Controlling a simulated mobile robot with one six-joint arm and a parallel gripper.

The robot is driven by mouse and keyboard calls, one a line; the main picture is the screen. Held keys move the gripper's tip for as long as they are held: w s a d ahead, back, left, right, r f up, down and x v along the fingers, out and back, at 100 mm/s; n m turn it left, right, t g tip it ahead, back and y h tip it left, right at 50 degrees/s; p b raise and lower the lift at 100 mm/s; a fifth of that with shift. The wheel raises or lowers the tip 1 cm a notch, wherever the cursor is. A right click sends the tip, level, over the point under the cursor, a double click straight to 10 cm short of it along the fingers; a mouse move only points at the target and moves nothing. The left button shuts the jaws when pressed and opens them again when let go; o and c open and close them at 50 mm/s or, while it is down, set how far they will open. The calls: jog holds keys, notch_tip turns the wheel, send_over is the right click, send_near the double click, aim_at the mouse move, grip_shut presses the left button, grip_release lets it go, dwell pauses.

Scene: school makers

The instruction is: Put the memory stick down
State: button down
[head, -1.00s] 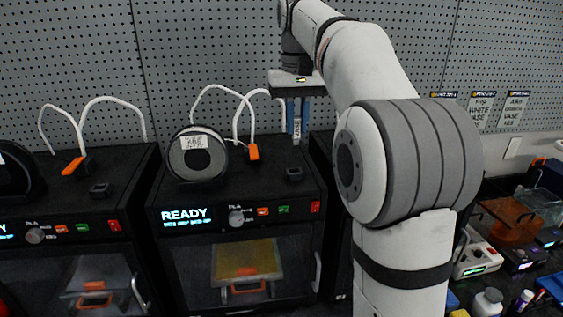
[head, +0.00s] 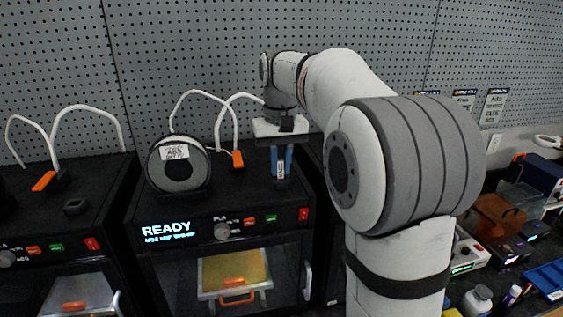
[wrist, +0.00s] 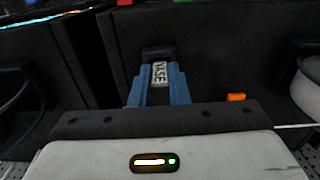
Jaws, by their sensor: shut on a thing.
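The memory stick (head: 280,168) is a small piece with a pale label. In the wrist view its label (wrist: 159,73) reads VASE. My gripper (head: 281,172) has blue fingers and is shut on the stick, pointing down over the right part of the middle printer's top. A small dark block (head: 282,183) is directly below the fingertips. The same block (wrist: 157,53) shows at the stick's far end in the wrist view. The stick's lower end meets or nearly meets it; I cannot tell whether it is seated in it.
The printer (head: 222,257) shows READY on its display. A filament spool (head: 178,167) and a white tube with an orange tip (head: 238,159) stand left of my gripper. Another printer (head: 60,235) with a similar dark block (head: 75,206) is farther left. The pegboard (head: 180,60) is behind.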

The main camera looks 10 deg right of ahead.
aim_at(280, 159)
jog(key=c, duration=1.4)
grip_release()
jog(key=shift+w, duration=0.1)
notch_tip(280, 159, up, 12)
jog(key=s+f+t, duration=0.1)
jog(key=s+f, duration=0.6)
jog(key=s, duration=0.1)
jog(key=s+f+t, duration=0.1)
jog(key=s+f, duration=0.7)
jog(key=s+f+t, duration=0.1)
jog(key=s+f, duration=0.7)
jog(key=shift+s+d+f+t, duration=0.2)
jog(key=shift+s+f+t, duration=0.05)
jog(key=shift+t, duration=0.05)
jog(key=shift+f, duration=0.1)
